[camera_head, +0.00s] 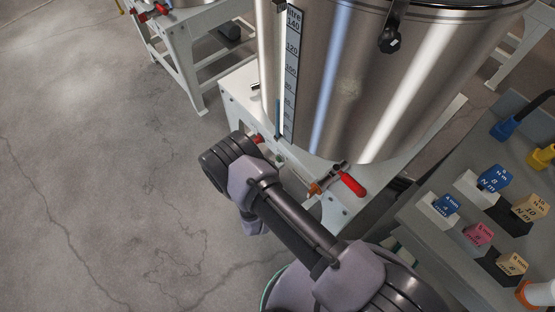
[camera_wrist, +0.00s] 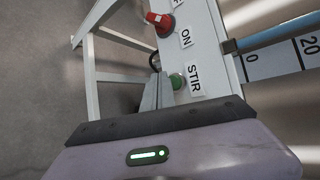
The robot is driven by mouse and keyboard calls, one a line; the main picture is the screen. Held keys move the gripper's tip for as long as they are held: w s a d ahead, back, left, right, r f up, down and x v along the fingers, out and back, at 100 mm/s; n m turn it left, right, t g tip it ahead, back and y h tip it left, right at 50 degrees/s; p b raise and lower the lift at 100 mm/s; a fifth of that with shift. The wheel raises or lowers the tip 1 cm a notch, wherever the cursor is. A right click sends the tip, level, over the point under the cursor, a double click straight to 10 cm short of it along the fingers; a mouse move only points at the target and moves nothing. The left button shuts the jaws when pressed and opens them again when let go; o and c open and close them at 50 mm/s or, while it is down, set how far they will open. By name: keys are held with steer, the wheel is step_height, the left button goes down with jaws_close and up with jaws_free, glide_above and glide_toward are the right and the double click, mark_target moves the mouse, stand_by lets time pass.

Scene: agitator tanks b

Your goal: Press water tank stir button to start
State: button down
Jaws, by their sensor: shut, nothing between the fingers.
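A steel tank (camera_head: 400,75) with a litre scale stands on a white stand (camera_head: 240,98). In the wrist view, the stand's panel (camera_wrist: 208,60) carries a green round button (camera_wrist: 177,81) beside a STIR label (camera_wrist: 194,80), and a red knob (camera_wrist: 160,21) near an ON label (camera_wrist: 186,38). The red knob also shows in the head view (camera_head: 258,139), just beyond my arm. My gripper (camera_wrist: 157,88) is shut and empty, its grey fingers just left of the green button in the wrist view. Whether they touch it cannot be told.
A red-handled valve (camera_head: 350,184) sticks out below the tank. At right, a grey table (camera_head: 425,222) holds several labelled blocks. A second white stand (camera_head: 180,60) is at the upper left. The concrete floor at left is clear.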

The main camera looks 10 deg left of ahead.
steer(key=shift+w+d, duration=0.25)
steer(key=shift+w, duration=0.05)
steer(key=shift+w+d, duration=0.3)
steer(key=shift+w, duration=0.05)
stand_by(0.7)
stand_by(0.3)
steer(key=shift+s+a, duration=0.55)
steer(key=shift+s, duration=0.1)
steer(key=s+a+b, duration=0.1)
steer(key=s+a, duration=0.2)
steer(key=shift+s+a, duration=0.15)
steer(key=shift+s, duration=0.25)
stand_by(0.5)
